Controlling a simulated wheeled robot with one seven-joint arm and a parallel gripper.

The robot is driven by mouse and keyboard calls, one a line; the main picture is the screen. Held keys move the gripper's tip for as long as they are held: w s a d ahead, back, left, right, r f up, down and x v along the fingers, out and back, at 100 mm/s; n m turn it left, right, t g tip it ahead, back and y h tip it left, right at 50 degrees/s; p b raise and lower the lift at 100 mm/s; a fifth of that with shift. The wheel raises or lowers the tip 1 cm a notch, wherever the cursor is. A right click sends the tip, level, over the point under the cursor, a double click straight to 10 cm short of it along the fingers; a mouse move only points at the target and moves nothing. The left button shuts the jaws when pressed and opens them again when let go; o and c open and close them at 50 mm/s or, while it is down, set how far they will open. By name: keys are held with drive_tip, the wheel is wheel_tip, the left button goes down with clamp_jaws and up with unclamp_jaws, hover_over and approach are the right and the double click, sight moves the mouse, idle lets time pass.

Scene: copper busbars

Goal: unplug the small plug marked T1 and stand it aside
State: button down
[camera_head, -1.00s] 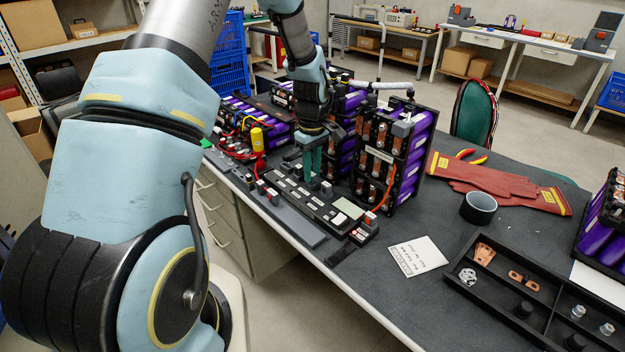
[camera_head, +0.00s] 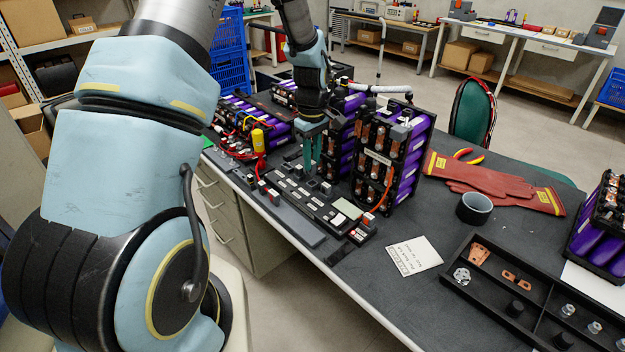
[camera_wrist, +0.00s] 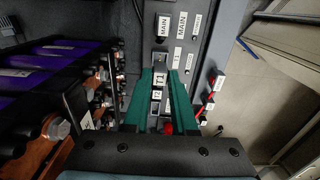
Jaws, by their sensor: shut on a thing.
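My gripper (camera_head: 312,168) points down over the black device strip (camera_head: 288,203) beside the battery modules. In the wrist view its two green fingers (camera_wrist: 159,74) are shut on a small plug with a white T1 label (camera_wrist: 158,80). The fingers stand on either side of the label. A T2 label (camera_wrist: 157,95) shows just below it, and MAIN labels (camera_wrist: 163,25) lie farther up the strip. In the head view the fingers and clutter hide the plug. I cannot tell whether it is seated or lifted.
A tall battery module (camera_head: 388,160) with purple cells stands close right of my gripper. A yellow-and-red tool (camera_head: 258,140) stands to its left. Red gloves (camera_head: 490,180), a black ring (camera_head: 474,208), a paper card (camera_head: 414,255) and a parts tray (camera_head: 490,305) lie right.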

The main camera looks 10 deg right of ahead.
drive_tip(key=s+a+p, duration=0.1)
drive_tip(key=s+a, duration=0.1)
drive_tip(key=a, duration=0.1)
drive_tip(key=s+a+f+p, duration=0.1)
drive_tip(key=s+a+p, duration=0.2)
drive_tip(key=s+a, duration=0.1)
drive_tip(key=a, duration=0.1)
drive_tip(key=shift+s+a+f+p, duration=0.2)
drive_tip(key=shift+s+a+p, duration=0.1)
drive_tip(key=shift+s, duration=0.1)
drive_tip(key=shift+a+f, duration=0.1)
drive_tip(key=shift+f, duration=0.2)
drive_tip(key=shift+f+b, duration=1.3)
drive_tip(key=shift+f, duration=0.2)
drive_tip(key=shift+f+b, duration=0.3)
drive_tip(key=shift+f, duration=0.15)
drive_tip(key=c, duration=0.6)
unclamp_jaws()
drive_tip(key=shift+c, duration=0.2)
drive_tip(key=shift+r, duration=0.1)
